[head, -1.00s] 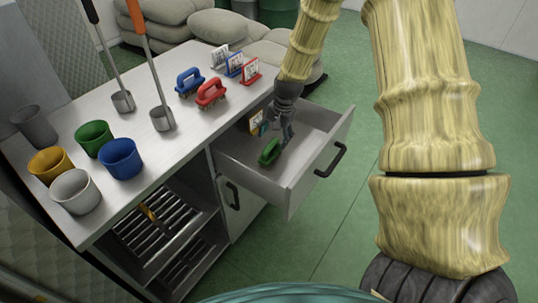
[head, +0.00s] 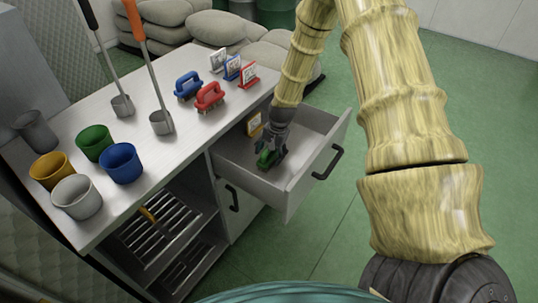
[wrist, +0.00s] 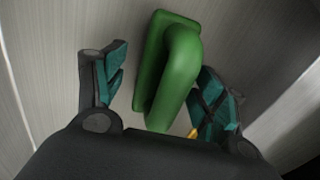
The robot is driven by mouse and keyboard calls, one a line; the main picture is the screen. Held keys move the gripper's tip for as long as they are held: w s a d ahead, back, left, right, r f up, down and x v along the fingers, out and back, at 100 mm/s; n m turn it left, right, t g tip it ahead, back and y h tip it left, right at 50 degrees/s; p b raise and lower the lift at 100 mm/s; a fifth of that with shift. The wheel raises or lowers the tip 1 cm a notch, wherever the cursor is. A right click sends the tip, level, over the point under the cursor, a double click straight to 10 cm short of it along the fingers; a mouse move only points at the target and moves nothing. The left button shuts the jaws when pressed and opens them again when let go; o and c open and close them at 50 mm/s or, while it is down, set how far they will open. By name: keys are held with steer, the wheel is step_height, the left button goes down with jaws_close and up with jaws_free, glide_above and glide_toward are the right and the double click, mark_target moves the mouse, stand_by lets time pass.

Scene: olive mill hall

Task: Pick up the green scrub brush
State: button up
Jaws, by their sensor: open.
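The green scrub brush (head: 265,158) lies in the open drawer (head: 305,180) of the white cabinet. In the wrist view the brush (wrist: 172,75) shows its green body and raised handle from above. My gripper (head: 270,157) is down inside the drawer at the brush and partly hides it in the head view. In the wrist view my gripper (wrist: 160,88) is open, with one teal-padded finger on each side of the brush. A gap shows at the left finger; the right finger is close to the handle, and I cannot tell whether it touches.
On the countertop (head: 140,190) are a blue brush (head: 188,84), a red brush (head: 209,96), several cups, two long-handled ladles and small sign cards. The drawer walls surround my gripper closely. Green floor lies free to the right.

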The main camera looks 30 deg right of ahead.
steer(key=shift+w+a+f, duration=0.1)
steer(key=shift+w+f, duration=0.05)
steer(key=shift+f, duration=0.85)
steer(key=c, duration=1.2)
steer(key=shift+r, duration=0.15)
steer(key=shift+r+b, duration=0.8)
steer(key=shift+r, duration=4.1)
